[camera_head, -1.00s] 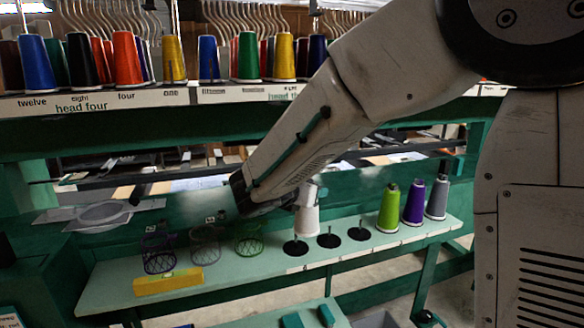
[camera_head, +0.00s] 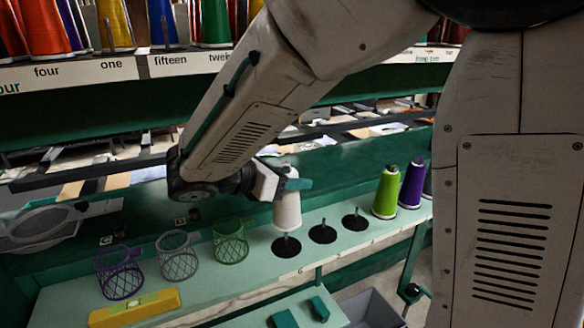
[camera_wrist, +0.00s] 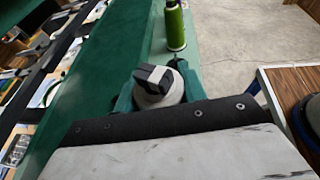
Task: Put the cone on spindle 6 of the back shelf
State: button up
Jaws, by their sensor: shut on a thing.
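A white cone (camera_head: 287,212) is held upright over the back of the leftmost bare spindle disc (camera_head: 286,247). That spindle's pin shows in front of the cone's lower edge; I cannot tell if the cone touches anything. My gripper (camera_head: 290,184), with teal fingers, is shut around the cone's upper part. In the wrist view the cone (camera_wrist: 168,98) sits between the teal fingers (camera_wrist: 155,88), its top partly covered by a dark piece. Two more bare spindle discs, the middle one (camera_head: 322,233) and the right one (camera_head: 355,220), stand to the right. No spindle numbers are readable on this shelf.
A green cone (camera_head: 387,192), a purple cone (camera_head: 412,185) and a partly hidden grey cone stand right of the discs. Purple (camera_head: 119,272), grey (camera_head: 179,255) and green (camera_head: 231,241) wire baskets and a yellow block (camera_head: 135,307) are left. A cone-filled rack (camera_head: 110,70) is above.

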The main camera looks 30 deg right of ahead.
jog(key=shift+f, duration=2.9)
jog(key=shift+s+a, duration=0.1)
jog(key=shift+a, duration=0.05)
jog(key=shift+f, duration=0.35)
jog(key=o, duration=1.4)
